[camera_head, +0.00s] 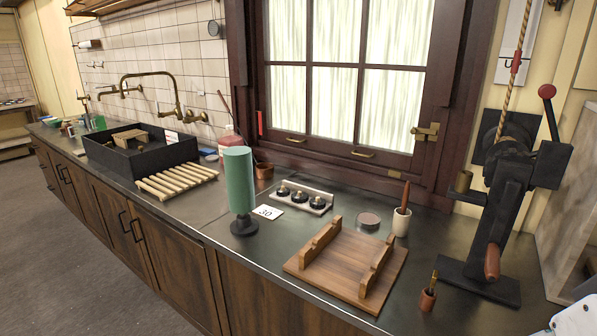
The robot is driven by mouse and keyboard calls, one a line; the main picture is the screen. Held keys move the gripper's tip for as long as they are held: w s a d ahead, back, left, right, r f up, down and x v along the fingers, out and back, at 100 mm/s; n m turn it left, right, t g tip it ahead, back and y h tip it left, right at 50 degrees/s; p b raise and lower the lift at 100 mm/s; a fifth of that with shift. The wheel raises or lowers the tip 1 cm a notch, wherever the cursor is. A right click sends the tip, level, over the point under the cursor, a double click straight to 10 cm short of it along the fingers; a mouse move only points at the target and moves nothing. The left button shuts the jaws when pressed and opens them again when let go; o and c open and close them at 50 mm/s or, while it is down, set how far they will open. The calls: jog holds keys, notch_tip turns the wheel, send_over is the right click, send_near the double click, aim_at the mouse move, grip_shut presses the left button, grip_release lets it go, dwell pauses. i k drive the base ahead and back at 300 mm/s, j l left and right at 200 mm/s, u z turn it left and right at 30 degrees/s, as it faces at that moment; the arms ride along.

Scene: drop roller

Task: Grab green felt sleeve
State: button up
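The green felt sleeve (238,181) is a tall pale green cylinder. It stands upright on a dark round-footed stand (243,225) on the dark countertop, left of centre and near the front edge. Nothing touches the sleeve from the sides, and its front is unobstructed. My gripper's fingers do not show in this view. Only a white piece, possibly part of my arm, shows at the bottom right corner.
A wooden cradle board (337,277) lies right of the sleeve, with a number card (268,212) and a three-knob panel (303,197) behind. A slatted wooden rack (177,181) and dark sink (139,151) are left. A black winch (505,195) stands right.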

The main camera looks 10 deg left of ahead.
aim_at(238, 167)
jog(key=u, duration=0.9)
jog(key=i+j+z, duration=0.15)
jog(key=i+j, duration=0.15)
jog(key=i+j+z, duration=0.15)
jog(key=i+j, duration=0.15)
jog(key=i+j+z, duration=0.15)
jog(key=i+j, duration=0.2)
jog(key=i+j+z, duration=0.35)
jog(key=i+j, duration=0.2)
jog(key=j, duration=0.3)
jog(key=i+j+z, duration=0.15)
jog(key=j, duration=0.3)
jog(key=i, duration=0.05)
